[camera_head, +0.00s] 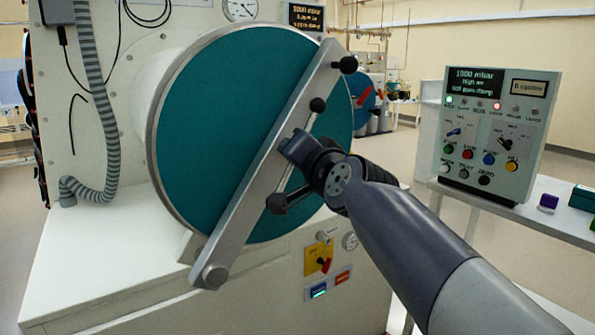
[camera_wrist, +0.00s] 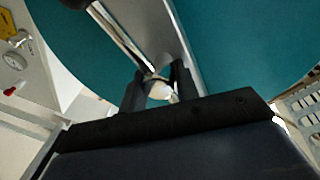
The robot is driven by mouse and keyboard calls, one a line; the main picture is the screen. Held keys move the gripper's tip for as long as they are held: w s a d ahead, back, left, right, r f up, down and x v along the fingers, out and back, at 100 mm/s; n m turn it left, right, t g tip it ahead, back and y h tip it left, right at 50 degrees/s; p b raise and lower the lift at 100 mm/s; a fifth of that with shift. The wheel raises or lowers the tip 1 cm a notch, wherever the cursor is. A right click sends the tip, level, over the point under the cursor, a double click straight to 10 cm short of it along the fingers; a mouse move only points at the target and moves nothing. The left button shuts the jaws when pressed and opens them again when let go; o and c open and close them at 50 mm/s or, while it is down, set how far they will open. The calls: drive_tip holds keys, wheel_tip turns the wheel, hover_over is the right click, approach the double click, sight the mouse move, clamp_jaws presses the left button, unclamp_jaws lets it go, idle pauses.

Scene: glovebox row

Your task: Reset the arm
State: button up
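My arm reaches in from the lower right in the head view. My gripper (camera_head: 296,148) is at the middle of the round teal door (camera_head: 215,130), in front of the slanted grey bar (camera_head: 243,190) across it. A thin handle with black ball ends (camera_head: 318,105) crosses there, its middle hidden by my gripper. In the wrist view my gripper (camera_wrist: 158,84) has its two dark fingers apart. A pale round hub (camera_wrist: 160,90) shows in the gap between them, with the bar (camera_wrist: 172,35) beyond. I cannot tell whether the fingers touch it.
A control panel (camera_head: 492,135) with a lit display and coloured buttons stands on a white table (camera_head: 555,215) at the right. A ribbed hose (camera_head: 93,100) hangs left of the door. A yellow switch plate (camera_head: 318,258) is below it. Clear floor shows behind, between chamber and panel.

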drive_tip(key=m+p, duration=0.2)
drive_tip(key=shift+r+m+g+p, duration=0.1)
drive_tip(key=shift+m+g+p, duration=0.2)
drive_tip(key=shift+m+g, duration=0.1)
drive_tip(key=shift+m, duration=0.5)
drive_tip(key=shift+f, duration=0.25)
